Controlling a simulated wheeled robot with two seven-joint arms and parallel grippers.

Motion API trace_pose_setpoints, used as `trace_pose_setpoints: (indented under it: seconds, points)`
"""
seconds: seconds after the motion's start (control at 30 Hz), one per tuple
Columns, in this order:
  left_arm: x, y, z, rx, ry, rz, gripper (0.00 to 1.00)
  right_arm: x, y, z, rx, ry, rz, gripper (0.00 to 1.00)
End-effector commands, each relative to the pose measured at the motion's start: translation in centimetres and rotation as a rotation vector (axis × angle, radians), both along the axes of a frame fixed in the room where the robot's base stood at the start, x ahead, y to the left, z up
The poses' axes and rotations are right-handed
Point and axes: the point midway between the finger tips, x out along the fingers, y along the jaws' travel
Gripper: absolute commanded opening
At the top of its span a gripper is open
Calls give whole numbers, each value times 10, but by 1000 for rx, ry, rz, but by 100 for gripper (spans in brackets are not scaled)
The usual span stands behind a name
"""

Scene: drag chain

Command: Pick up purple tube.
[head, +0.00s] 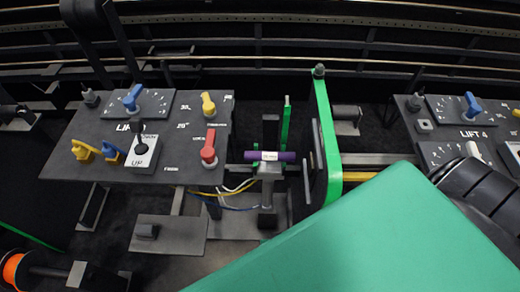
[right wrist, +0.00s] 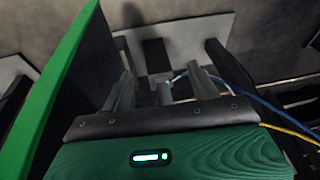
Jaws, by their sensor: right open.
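The purple tube (head: 270,156) lies horizontally across the top of a grey post (head: 268,190) in the head view, just right of the left control panel. It has a pale label around its middle. My right gripper (right wrist: 162,82) shows in the right wrist view with its two grey fingers apart and nothing visible between them. The tube does not show in that view. I cannot make out the right gripper's fingers in the head view, so its distance from the tube is unclear. My left gripper is not in view.
The control panel (head: 185,133) with coloured knobs stands left of the tube. A tall green-edged frame (head: 326,130) stands close on its right. Blue and yellow wires (head: 236,192) run below. A large green surface (head: 350,240) covers the lower right. Another panel (head: 465,118) is at right.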

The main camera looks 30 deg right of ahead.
Motion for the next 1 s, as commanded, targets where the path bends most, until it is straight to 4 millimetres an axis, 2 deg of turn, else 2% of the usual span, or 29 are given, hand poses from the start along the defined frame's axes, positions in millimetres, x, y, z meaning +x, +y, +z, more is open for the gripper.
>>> trace_pose_setpoints:
  seconds: [0.03, 0.1, 0.17, 0.2, 0.3, 0.43, 0.5, 0.6, 0.7, 0.8, 0.87, 1.0]
  points:
    - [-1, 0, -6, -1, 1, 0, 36, 30, 1, 16, 17, -34, -81, 61]
    - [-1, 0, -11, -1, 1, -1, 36, 66, -2, 44, 40, -74, -212, 61]
    - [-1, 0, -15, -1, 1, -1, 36, 97, -7, 74, 67, -113, -342, 61]
    - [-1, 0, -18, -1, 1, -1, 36, 115, -11, 95, 87, -139, -435, 61]
    - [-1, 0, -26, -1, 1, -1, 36, 155, -26, 152, 144, -211, -678, 61]
    - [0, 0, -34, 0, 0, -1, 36, 184, -49, 224, 230, -299, -982, 61]
    - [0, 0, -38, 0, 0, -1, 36, 191, -61, 257, 276, -340, -1130, 61]
    - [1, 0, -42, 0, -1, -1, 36, 193, -76, 297, 339, -389, -1310, 61]
    - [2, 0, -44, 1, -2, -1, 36, 192, -85, 322, 384, -421, -1434, 61]
    - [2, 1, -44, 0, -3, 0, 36, 190, -91, 334, 405, -437, -1497, 61]
    - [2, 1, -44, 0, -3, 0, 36, 191, -93, 334, 409, -439, -1510, 61]
    - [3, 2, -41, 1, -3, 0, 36, 200, -99, 318, 407, -438, -1511, 61]
